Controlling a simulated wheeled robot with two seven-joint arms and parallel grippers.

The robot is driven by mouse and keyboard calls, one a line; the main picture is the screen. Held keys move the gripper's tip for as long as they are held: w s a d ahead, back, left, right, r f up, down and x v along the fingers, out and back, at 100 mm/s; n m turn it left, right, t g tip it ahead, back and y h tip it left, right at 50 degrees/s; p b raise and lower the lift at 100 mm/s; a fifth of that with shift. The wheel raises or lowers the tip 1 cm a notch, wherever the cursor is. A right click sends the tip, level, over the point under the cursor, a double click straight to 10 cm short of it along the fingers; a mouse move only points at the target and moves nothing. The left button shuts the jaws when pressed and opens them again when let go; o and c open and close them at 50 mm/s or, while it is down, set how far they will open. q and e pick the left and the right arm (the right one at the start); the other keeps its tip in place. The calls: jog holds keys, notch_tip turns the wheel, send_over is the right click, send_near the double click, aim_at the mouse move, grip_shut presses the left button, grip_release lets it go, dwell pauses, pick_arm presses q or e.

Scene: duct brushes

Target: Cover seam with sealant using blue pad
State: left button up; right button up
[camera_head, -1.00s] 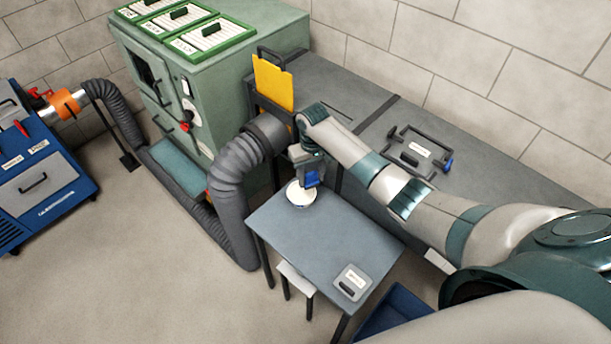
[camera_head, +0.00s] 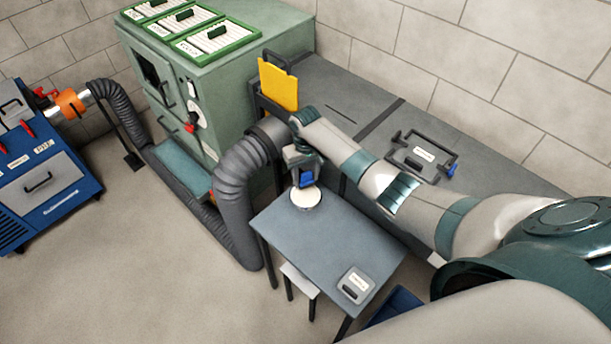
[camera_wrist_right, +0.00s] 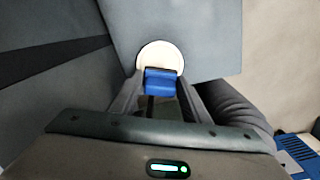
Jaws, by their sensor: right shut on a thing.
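My right gripper (camera_head: 304,172) is shut on the blue pad (camera_head: 307,179), just above a round dish with pale white contents (camera_head: 305,198). The dish stands at the back left corner of the small grey table (camera_head: 340,250). In the right wrist view the blue pad (camera_wrist_right: 161,82) sits between the two fingers (camera_wrist_right: 160,98) and overlaps the near part of the white dish (camera_wrist_right: 160,54). I cannot tell whether pad and sealant touch. The thick grey duct (camera_head: 238,195) runs beside the table. The seam is not clearly visible. My left gripper is not in view.
A long grey duct (camera_head: 342,105) with a dark band and a yellow plate (camera_head: 278,85) lies behind my right arm. A framed handle panel (camera_head: 423,155) is on it. A labelled grey case (camera_head: 356,284) lies on the table. A green cabinet (camera_head: 228,95) stands behind. Floor at left is open.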

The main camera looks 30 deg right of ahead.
aim_at(306, 180)
jog(key=shift+f+b, duration=1.25)
jog(key=shift+f, duration=0.35)
jog(key=shift+f+b, duration=1.1)
jog(key=shift+b, duration=0.05)
jog(key=shift+f, duration=0.5)
jog(key=shift+s+f, duration=0.1)
jog(key=shift+s, duration=0.05)
dwell(1.5)
notch_tip(306, 180, up, 5)
jog(key=p, duration=0.5)
jog(key=shift+r+p, duration=0.3)
jog(key=shift+r, duration=0.75)
